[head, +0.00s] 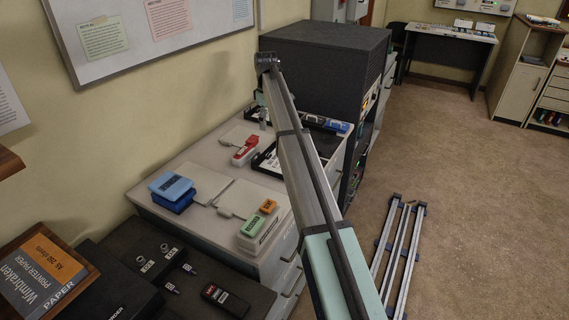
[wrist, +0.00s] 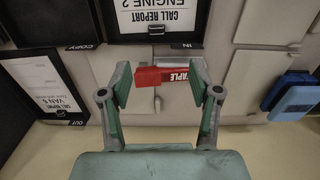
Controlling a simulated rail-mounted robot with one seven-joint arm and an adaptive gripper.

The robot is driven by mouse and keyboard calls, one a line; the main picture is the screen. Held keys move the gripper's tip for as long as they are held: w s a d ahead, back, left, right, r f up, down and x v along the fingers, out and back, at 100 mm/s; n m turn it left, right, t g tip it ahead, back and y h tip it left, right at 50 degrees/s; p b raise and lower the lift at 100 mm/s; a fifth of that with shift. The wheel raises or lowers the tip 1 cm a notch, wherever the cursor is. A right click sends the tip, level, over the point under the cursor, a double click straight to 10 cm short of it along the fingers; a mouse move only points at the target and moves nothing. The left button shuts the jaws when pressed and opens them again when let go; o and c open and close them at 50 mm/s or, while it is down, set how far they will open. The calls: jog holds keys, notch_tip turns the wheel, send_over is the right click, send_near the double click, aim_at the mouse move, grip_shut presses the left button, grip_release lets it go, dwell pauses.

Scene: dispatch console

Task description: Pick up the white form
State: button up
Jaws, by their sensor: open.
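In the wrist view, a white form (wrist: 165,17) lettered "CALL REPORT ENGINE 2" lies upside-down to the camera in the black IN tray (wrist: 122,38) at the top. A second white form (wrist: 40,82), lettered "CALL REPORT VAN", lies in the black OUT tray (wrist: 84,88) at the left. My gripper (wrist: 160,84) is open, its fingers spread above the desk. In the head view, my arm hides part of the trays and my gripper (head: 263,115) is small, over the desk's back part.
A blue box (head: 172,187) and a white-green box (head: 258,232) stand nearer on the desk. A dark cabinet (head: 325,55) rises behind. Metal rails (head: 398,245) lie on the floor to the right.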

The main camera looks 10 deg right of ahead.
jog(key=p, duration=0.3)
send_over(270, 154)
jog(key=f, duration=0.9)
jog(key=shift+s+a+f, duration=0.15)
jog(key=shift+s+f, duration=0.1)
jog(key=shift+f, duration=0.15)
jog(key=shift+w+f+p, duration=0.1)
jog(key=shift+f+p, duration=0.35)
jog(key=shift+f, duration=0.25)
jog(key=shift+w+f+p, duration=0.15)
jog(key=shift+f+p, duration=0.55)
jog(key=shift+f, duration=1.2)
jog(key=c, duration=1.2)
